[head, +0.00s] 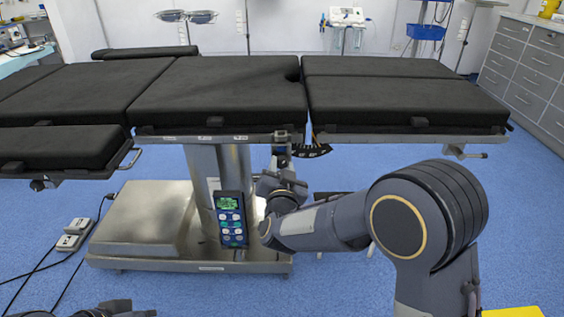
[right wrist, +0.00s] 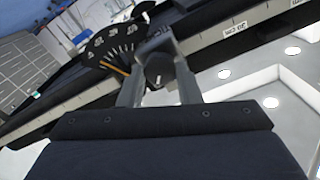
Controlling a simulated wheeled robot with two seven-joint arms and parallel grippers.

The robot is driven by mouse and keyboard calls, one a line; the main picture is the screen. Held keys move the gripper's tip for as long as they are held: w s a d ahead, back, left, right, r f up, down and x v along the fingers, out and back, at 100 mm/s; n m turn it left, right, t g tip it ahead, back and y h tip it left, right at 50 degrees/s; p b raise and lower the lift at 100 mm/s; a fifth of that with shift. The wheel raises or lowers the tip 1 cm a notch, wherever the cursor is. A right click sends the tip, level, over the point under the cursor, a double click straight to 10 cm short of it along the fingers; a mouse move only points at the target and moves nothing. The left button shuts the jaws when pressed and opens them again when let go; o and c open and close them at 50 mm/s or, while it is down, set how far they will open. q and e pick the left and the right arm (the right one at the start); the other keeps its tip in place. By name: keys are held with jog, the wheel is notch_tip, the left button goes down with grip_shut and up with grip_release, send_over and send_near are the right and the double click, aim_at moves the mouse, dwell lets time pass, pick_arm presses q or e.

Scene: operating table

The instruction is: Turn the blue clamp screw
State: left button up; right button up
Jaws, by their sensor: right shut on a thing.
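The clamp screw is a dark knob (right wrist: 158,70) between the two grey fingers of my right gripper (right wrist: 158,88) in the right wrist view. The fingers are shut on it, one on each side. In the head view my right gripper (head: 281,158) points up under the table's side rail, next to a black fan-shaped scale (head: 312,150). The knob is small and mostly hidden by the fingers there, and its blue colour is hard to make out. Of my left arm only a dark end part (head: 118,309) shows at the bottom edge, and its fingers cannot be made out.
The operating table's black padding (head: 215,90) overhangs the clamp. A hand control with a green display (head: 231,219) hangs left of my right gripper, before the steel column and base (head: 140,215). Foot pedals (head: 73,233) and cables lie on the blue floor at left.

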jog(key=n+p, duration=0.2)
jog(key=n, duration=0.2)
jog(key=shift+n+p, duration=0.85)
jog(key=shift+n, duration=0.75)
jog(key=shift+f, duration=0.1)
jog(key=o, duration=1)
jog(key=shift+c, duration=0.2)
jog(key=s, duration=0.8)
jog(key=shift+p, duration=0.35)
jog(key=shift+w, duration=0.1)
